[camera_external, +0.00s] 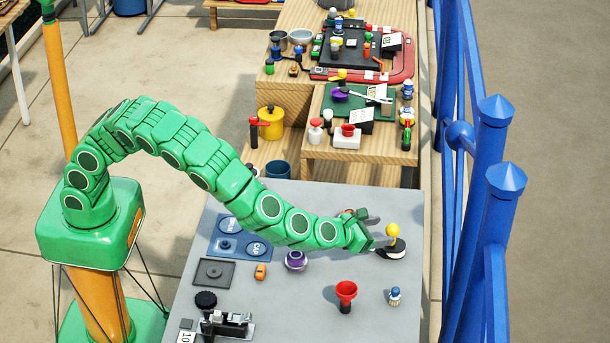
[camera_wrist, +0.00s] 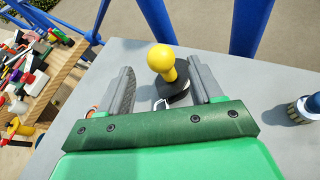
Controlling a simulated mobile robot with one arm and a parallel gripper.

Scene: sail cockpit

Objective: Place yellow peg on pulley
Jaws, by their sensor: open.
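The yellow peg (camera_external: 393,230) has a round ball top and stands upright at the right of the grey table. A low black and pale round piece (camera_external: 391,250), which looks like the pulley, is under or right behind it. In the wrist view, the yellow peg (camera_wrist: 163,60) is between the finger ends, with the dark round piece (camera_wrist: 180,98) by its foot. My gripper (camera_external: 379,232) is open, its two fingers on either side of the peg with visible gaps. I cannot tell whether the peg rests on the dark piece.
A blue railing (camera_external: 490,180) runs along the right. Cluttered wooden tables are behind.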

